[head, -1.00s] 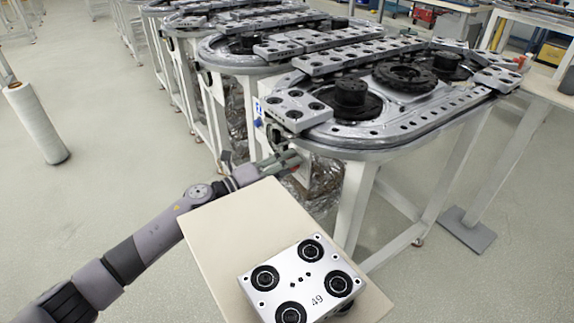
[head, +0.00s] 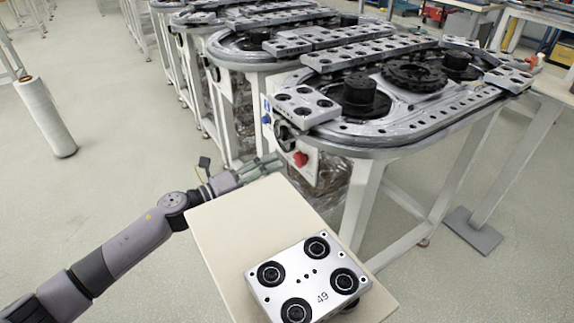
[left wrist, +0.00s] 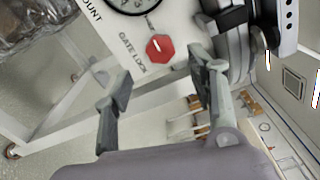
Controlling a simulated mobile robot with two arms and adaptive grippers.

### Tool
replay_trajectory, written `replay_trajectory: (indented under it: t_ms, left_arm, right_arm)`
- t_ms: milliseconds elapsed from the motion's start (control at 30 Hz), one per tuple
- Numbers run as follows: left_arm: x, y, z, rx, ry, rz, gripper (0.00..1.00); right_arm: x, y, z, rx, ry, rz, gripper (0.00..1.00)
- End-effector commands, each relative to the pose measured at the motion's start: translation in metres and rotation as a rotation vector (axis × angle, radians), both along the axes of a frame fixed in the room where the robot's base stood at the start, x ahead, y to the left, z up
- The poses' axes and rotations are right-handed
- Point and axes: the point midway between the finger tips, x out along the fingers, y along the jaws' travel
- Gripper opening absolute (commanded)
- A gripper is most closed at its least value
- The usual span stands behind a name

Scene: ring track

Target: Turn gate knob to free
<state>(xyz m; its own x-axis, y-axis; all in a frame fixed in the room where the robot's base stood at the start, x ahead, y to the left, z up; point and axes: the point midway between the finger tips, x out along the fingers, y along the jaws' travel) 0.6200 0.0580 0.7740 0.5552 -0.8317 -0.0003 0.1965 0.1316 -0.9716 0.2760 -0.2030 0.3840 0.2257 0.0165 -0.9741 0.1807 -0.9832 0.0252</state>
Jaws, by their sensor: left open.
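The gate knob (left wrist: 160,48) is a red octagon with a short white mark, on a white panel beside the words "GATE LOCK". In the head view the red knob (head: 299,159) shows on the panel under the near end of the track table. My left gripper (head: 262,166) is open and empty, a little left of the knob and apart from it. In the left wrist view its two fingers (left wrist: 158,66) stand wide apart, with the knob showing between and beyond their tips. My right gripper is not in view.
A round gauge (left wrist: 134,2) sits on the panel by the knob. The ring track table (head: 400,140) overhangs the panel.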

Motion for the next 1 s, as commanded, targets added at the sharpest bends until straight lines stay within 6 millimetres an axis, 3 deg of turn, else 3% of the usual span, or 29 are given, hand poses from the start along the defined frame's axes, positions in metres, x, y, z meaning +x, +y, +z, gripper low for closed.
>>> replay_trajectory:
  t_ms: [100, 300, 833, 1000]
  left_arm:
    - [-0.013, 0.02, -0.001, 0.002, 0.002, 0.001, 0.53]
    - [-0.026, 0.038, 0.0, 0.0, 0.0, 0.0, 0.53]
    - [-0.028, 0.041, 0.0, -0.001, 0.001, 0.001, 0.53]
    - [-0.022, 0.041, -0.013, -0.109, 0.091, 0.103, 0.53]
  right_arm:
    - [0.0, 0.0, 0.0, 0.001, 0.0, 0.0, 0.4]
    - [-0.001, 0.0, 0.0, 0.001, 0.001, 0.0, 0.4]
    - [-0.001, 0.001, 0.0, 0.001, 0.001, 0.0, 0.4]
    - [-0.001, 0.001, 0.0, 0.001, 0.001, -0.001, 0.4]
